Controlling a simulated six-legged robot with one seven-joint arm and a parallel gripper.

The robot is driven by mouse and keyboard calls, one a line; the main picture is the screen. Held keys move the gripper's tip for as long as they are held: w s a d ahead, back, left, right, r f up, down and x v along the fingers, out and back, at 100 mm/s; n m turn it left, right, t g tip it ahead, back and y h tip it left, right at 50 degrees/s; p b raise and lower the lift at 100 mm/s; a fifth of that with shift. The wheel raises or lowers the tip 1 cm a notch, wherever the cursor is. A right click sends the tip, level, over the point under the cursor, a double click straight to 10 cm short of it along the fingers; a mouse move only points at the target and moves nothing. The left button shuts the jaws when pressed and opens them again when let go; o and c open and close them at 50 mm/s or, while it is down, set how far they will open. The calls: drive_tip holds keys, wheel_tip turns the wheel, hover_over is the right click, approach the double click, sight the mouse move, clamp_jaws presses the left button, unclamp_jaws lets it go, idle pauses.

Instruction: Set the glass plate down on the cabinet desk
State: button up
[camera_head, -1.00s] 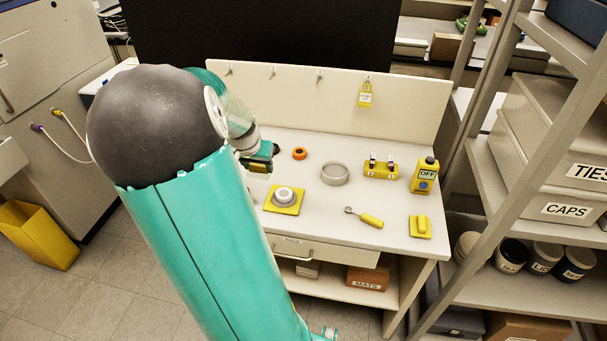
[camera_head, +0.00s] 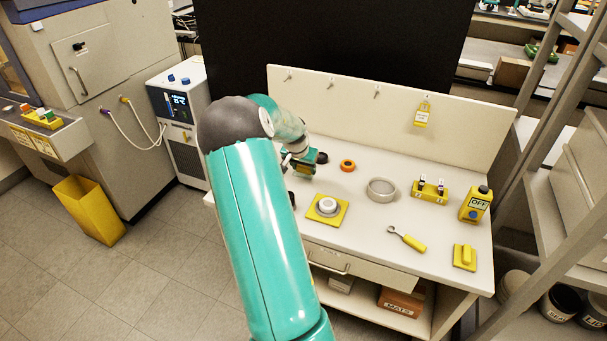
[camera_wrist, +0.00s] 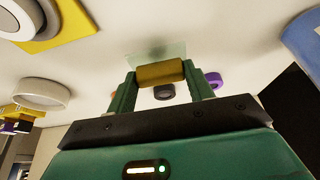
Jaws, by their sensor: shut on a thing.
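My gripper (camera_wrist: 160,74) is shut on an amber block, with a clear glass plate (camera_wrist: 155,51) showing beyond it in the wrist view. The plate appears joined to the block. In the head view my gripper (camera_head: 302,165) is over the left part of the white workbench (camera_head: 365,222), and the plate cannot be made out there. At the far left, a pale desk ledge (camera_head: 72,140) projects from the front of the grey cabinet (camera_head: 120,60), with a yellow rack (camera_head: 42,118) on it.
A yellow bin (camera_head: 90,210) stands on the floor, which is open at lower left.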

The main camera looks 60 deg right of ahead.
sight(303, 172)
drive_tip(key=shift+w+d+f, duration=0.1)
drive_tip(key=shift+d+f, duration=0.05)
drive_tip(key=shift+f, duration=1.55)
drive_tip(key=shift+f, duration=0.15)
drive_tip(key=o, duration=1.4)
drive_tip(key=v, duration=1.2)
drive_tip(key=shift+r, duration=0.25)
